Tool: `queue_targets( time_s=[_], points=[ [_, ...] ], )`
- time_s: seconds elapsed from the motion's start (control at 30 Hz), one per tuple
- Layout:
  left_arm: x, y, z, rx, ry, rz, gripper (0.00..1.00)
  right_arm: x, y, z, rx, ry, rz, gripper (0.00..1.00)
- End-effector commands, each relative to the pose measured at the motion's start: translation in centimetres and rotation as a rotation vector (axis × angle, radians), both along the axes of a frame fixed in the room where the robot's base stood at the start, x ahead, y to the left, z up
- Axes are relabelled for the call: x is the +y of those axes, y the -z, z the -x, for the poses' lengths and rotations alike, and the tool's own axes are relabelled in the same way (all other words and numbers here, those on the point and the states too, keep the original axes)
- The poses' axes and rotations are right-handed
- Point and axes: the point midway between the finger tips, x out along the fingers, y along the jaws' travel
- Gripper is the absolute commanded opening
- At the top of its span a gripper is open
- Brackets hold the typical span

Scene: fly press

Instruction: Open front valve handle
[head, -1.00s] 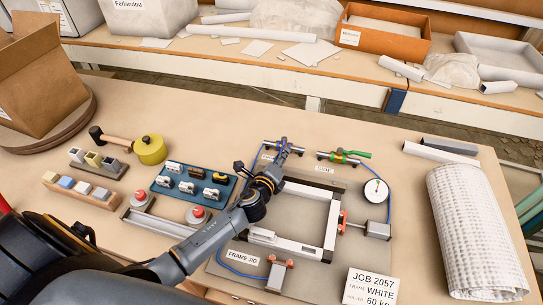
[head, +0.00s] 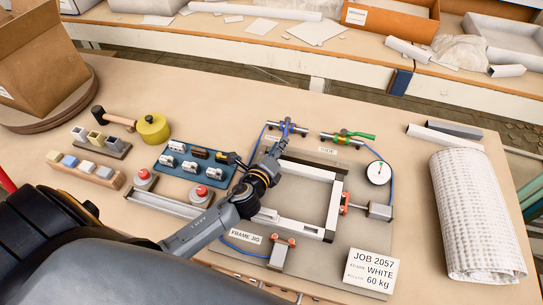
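Two small valves stand at the far edge of the frame jig board: a blue-handled valve (head: 287,127) on the left and a green-handled valve (head: 348,137) on the right. The green handle points to the right. My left gripper (head: 256,155) is open, with one finger near the blue rack and the other just in front of the blue-handled valve. I see nothing between its fingers. I cannot tell whether it touches the valve. My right gripper is not in view.
A light frame (head: 333,210) lies clamped on the jig board, with a dial gauge (head: 378,172) and blue hoses beside it. A blue rack (head: 178,176), two red buttons, a yellow mallet (head: 152,128) and a white roll (head: 475,215) stand around it.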

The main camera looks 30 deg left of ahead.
Motion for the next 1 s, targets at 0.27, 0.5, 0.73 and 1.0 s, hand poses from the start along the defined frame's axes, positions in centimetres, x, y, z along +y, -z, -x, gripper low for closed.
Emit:
queue_targets(
  time_s=[0.27,0.5,0.73,1.0],
  points=[
    [-0.4,-1.1,5.2,0.002,0.000,0.000,0.25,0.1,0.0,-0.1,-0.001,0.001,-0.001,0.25],
    [-0.5,-1.5,6.6,0.000,-0.001,-0.001,0.25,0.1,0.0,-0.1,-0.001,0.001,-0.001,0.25],
    [-0.5,-1.5,6.5,0.000,-0.001,-0.001,0.23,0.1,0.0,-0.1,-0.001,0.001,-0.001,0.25],
    [-0.2,-1.6,5.9,0.032,-0.033,0.204,0.00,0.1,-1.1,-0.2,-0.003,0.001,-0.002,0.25]
  ],
)
